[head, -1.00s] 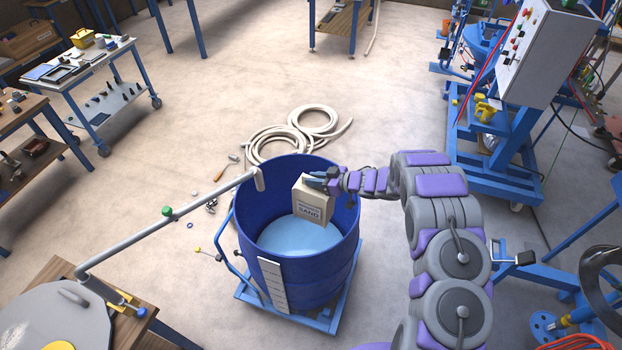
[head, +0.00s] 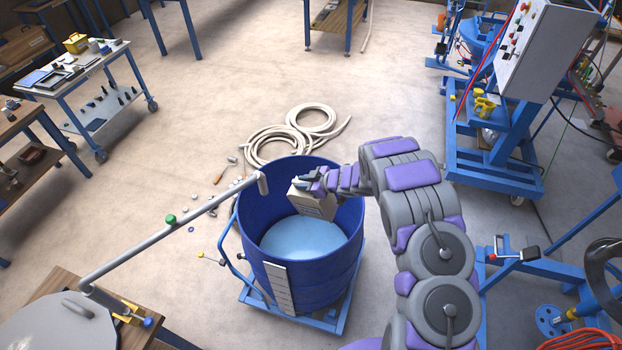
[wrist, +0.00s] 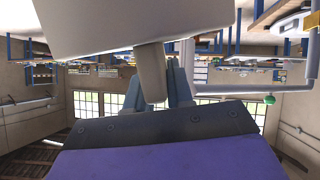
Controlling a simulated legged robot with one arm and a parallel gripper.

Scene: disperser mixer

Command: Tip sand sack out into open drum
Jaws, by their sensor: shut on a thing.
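The open blue drum (head: 305,287) stands upright with light blue contents (head: 302,240) visible inside. The sand sack (head: 313,204), a beige block, is tilted over the drum's opening at its upper right. Its label is mostly turned out of sight. My gripper (head: 307,182) is shut on the sack's top from the right. In the wrist view the sack (wrist: 130,20) fills the top, upside down in the picture, with a narrow part (wrist: 152,72) between the fingers of my gripper (wrist: 158,85). Whether sand is coming out cannot be seen.
A grey pipe arm (head: 170,232) with a green knob reaches to the drum's left rim. The drum rests on a blue frame (head: 320,320). A coiled hose (head: 300,130) and small loose parts lie on the floor behind and left. A blue machine (head: 490,160) stands right.

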